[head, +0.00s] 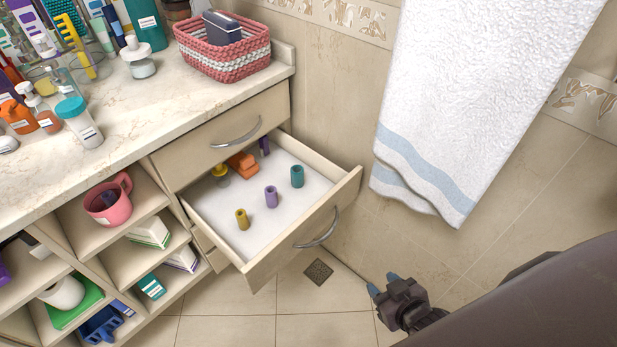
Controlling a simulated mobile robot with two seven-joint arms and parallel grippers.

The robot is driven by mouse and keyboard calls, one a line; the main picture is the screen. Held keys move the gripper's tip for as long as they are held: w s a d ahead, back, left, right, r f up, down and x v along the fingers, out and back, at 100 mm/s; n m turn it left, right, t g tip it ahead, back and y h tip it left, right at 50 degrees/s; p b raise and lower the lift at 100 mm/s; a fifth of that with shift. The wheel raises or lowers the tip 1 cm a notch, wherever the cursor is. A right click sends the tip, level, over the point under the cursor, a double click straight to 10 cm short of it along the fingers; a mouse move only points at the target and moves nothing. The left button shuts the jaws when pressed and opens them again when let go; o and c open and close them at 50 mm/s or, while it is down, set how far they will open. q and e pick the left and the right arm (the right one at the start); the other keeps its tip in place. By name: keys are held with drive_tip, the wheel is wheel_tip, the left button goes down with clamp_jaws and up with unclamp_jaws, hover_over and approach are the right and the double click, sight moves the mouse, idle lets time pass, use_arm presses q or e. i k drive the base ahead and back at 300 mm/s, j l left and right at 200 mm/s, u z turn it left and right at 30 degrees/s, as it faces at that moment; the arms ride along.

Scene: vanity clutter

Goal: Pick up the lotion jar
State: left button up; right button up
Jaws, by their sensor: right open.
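My right gripper (382,284) is at the lower right, open and empty, with blue fingertips. It is over the floor side, well away from the counter and the jar. My left gripper is not in view.
Bottles crowd the counter's left. An open drawer (305,232) with small items juts out between gripper and counter. A towel (470,90) hangs at right.

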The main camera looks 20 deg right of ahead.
sight(83, 126)
drive_tip(key=z, duration=0.7)
drive_tip(key=u, duration=1.25)
